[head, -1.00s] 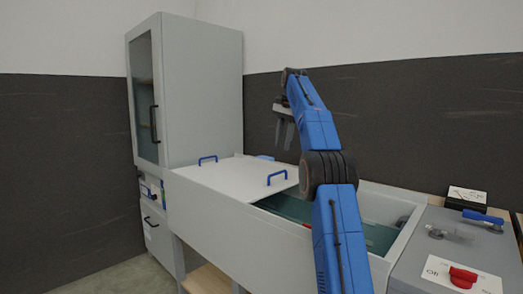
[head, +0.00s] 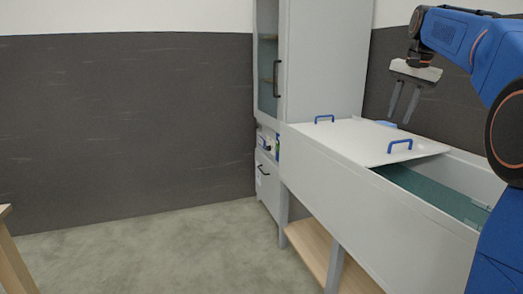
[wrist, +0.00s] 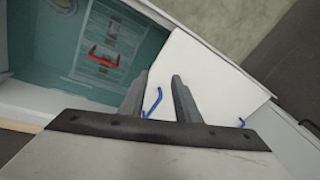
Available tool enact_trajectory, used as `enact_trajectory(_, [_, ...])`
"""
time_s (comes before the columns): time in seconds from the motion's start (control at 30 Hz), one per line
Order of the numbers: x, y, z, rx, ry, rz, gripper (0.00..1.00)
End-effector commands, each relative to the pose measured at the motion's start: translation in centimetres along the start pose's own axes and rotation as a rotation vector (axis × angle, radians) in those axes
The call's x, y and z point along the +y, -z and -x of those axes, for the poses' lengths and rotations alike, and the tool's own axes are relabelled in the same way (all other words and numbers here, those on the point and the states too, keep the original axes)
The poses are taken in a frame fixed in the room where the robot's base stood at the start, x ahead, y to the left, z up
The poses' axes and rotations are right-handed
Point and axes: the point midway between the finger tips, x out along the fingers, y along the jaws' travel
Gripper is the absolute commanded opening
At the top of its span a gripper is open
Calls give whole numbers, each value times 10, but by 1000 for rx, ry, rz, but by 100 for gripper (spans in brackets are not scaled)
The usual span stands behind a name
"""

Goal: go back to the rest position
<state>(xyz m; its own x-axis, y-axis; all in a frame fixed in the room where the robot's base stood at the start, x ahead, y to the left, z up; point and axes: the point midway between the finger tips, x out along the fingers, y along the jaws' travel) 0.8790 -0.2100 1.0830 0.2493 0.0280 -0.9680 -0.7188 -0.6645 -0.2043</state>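My gripper (head: 405,103) hangs fingers down at the upper right of the head view, above the white lid of the tank. Its two fingers are apart with nothing between them. In the wrist view my gripper (wrist: 160,98) is also open and empty, over the lid's edge. My blue arm fills the right side of the head view.
A grey tank (head: 390,215) has a white lid (head: 365,140) with blue handles over part of it. Teal liquid and a red handle (wrist: 103,58) show inside. A tall grey cabinet (head: 322,60) stands behind. Grey floor (head: 140,250) is clear at left; a wooden edge (head: 12,255) shows at far left.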

Motion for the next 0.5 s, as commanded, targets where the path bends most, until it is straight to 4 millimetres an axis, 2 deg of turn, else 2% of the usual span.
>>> enact_trajectory(0.03, [5, -17, 0, 5, 3, 27, 29])
enact_trajectory(0.27, [29, -86, -11, 29, 12, 160, 29])
enact_trajectory(0.5, [64, -158, -33, 55, 19, 300, 29])
